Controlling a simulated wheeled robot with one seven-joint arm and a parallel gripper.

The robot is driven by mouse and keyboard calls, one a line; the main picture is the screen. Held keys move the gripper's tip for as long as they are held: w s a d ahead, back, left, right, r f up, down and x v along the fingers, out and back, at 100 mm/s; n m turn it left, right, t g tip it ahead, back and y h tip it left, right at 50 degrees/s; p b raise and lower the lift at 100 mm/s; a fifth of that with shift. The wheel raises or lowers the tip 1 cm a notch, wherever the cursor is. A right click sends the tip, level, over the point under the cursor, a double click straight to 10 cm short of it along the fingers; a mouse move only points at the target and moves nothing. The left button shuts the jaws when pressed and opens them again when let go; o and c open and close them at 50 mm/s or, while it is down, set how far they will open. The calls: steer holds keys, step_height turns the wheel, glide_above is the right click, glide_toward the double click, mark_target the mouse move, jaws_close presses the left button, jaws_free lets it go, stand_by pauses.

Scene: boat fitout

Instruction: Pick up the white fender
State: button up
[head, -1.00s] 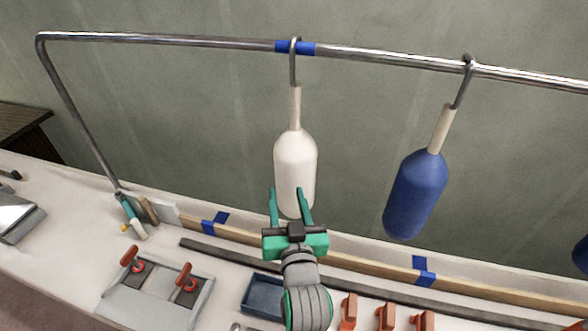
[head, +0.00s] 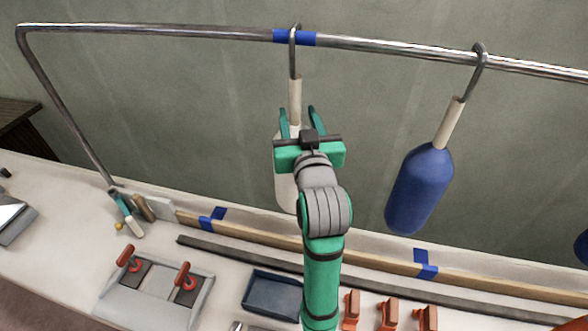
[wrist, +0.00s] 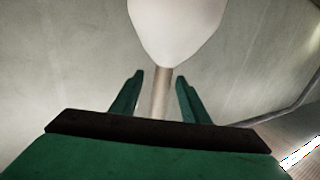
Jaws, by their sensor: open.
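The white fender (head: 285,190) hangs from a metal hook on the rail, and my gripper and arm hide much of its body in the head view. Its beige neck (head: 295,95) shows above the body. My gripper (head: 299,112) is open and empty, with its green fingers pointing up at the height of the fender's shoulder and lower neck. In the wrist view the fender's white body (wrist: 176,25) fills the top middle, and the neck (wrist: 160,95) appears between the two open fingers (wrist: 160,76). I cannot tell whether the neck is really between them in depth.
The metal rail (head: 400,47) runs across the top, with blue tape (head: 294,37) near the white fender's hook. A blue fender (head: 419,190) hangs to the right. Below on the bench are a blue tray (head: 272,293), a grey tray (head: 150,308) and orange clamps (head: 388,313).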

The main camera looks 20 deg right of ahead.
steer(key=shift+a+x, duration=0.1)
steer(key=shift+x, duration=1.45)
steer(key=shift+a+x, duration=0.15)
steer(key=shift+x, duration=1.35)
jaws_close()
